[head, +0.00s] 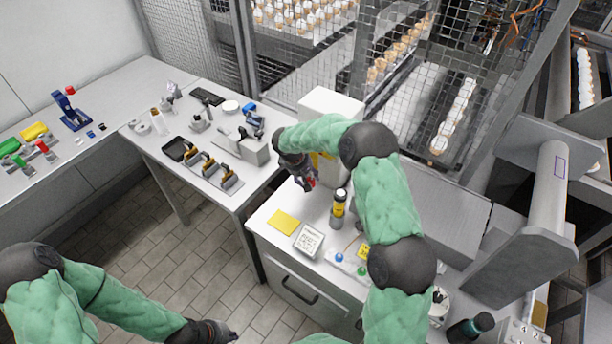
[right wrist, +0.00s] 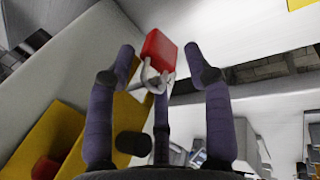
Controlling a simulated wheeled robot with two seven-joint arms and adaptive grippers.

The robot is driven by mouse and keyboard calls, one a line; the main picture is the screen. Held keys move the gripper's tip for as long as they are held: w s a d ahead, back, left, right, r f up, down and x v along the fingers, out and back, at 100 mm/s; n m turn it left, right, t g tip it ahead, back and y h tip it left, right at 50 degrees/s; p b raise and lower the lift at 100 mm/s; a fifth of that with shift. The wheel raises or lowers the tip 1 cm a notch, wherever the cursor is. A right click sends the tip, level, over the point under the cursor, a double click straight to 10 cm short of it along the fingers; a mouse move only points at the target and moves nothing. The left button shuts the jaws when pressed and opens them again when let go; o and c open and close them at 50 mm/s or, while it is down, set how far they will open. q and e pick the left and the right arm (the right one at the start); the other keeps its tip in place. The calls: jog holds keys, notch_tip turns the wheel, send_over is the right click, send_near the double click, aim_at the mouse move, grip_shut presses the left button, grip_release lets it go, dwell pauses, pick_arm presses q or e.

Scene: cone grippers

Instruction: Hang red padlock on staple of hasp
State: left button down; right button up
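The red padlock (right wrist: 158,48) shows in the right wrist view as a red block between the tips of my right gripper (right wrist: 160,65), with a gap on each side. Pale metal parts (right wrist: 150,82) sit just below it; I cannot tell shackle from hasp or staple there. In the head view my right gripper (head: 304,180) is beside the white cabinet (head: 330,104), with a bit of red (head: 311,182) at its fingers. The fingers look apart. My left gripper (head: 222,334) is low in the head view, far from the padlock; its fingers are unclear.
A yellow panel (right wrist: 60,125) is close beside my right gripper. On the bench are a yellow sheet (head: 284,223), a white labelled box (head: 308,240) and a yellow-black cylinder (head: 338,205). A table (head: 150,128) with a black tray (head: 179,149) stands left. Wire mesh is behind.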

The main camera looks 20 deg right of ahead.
jog(key=shift+w+d+r, duration=0.15)
jog(key=shift+d+r, duration=0.05)
jog(key=shift+r, duration=0.1)
jog(key=v, duration=1.1)
jog(key=shift+a+r, duration=0.3)
